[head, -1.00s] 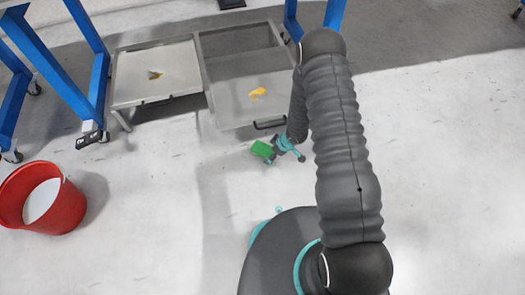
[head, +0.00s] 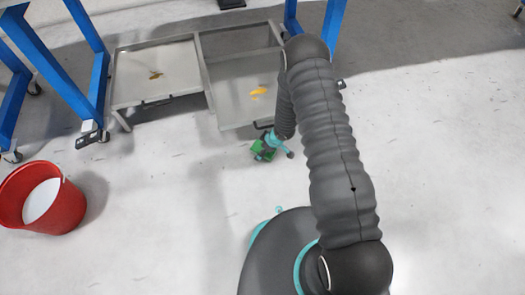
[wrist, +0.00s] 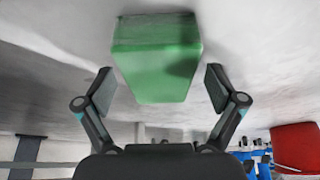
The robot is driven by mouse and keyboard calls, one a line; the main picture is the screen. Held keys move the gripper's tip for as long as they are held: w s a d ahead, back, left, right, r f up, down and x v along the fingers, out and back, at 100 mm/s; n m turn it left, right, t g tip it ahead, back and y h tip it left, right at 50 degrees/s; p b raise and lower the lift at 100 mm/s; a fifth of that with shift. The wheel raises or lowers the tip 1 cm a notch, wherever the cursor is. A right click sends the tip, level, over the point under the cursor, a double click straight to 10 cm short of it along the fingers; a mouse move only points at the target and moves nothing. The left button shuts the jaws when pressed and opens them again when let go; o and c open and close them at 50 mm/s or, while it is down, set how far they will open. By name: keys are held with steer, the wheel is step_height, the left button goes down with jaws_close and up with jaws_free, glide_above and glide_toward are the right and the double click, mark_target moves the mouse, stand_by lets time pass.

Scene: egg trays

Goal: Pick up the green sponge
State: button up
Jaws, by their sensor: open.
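The green sponge (wrist: 158,70) is a block with a darker top layer, seen in the wrist view in the upper middle. It also shows in the head view (head: 257,152), low in front of the tray unit and partly covered by my gripper. My gripper (wrist: 160,88) is open, with one finger on each side of the sponge's near end. Gaps show between the fingers and the sponge, so it is not gripped. In the head view my gripper (head: 268,148) is over the sponge.
Two metal trays (head: 130,90) (head: 222,88) with yellow-brown spills stand just behind the sponge. A red bucket (head: 70,207) with white contents is at the left, and it also shows in the wrist view (wrist: 298,146). Blue frames (head: 95,80) stand at the back.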

steer(key=shift+f, duration=0.15)
stand_by(0.3)
steer(key=c, duration=1.3)
steer(key=shift+c, duration=0.2)
steer(key=shift+r, duration=0.45)
steer(key=s+d, duration=0.2)
steer(key=d, duration=0.2)
steer(key=s+d, duration=0.2)
steer(key=d, duration=0.2)
steer(key=s+d, duration=0.2)
steer(key=d, duration=0.1)
steer(key=shift+s+d+r, duration=0.25)
steer(key=shift+d+r, duration=0.15)
step_height(320, 180, up, 14)
steer(key=p, duration=0.4)
steer(key=shift+a, duration=0.2)
steer(key=shift+w+f, duration=0.1)
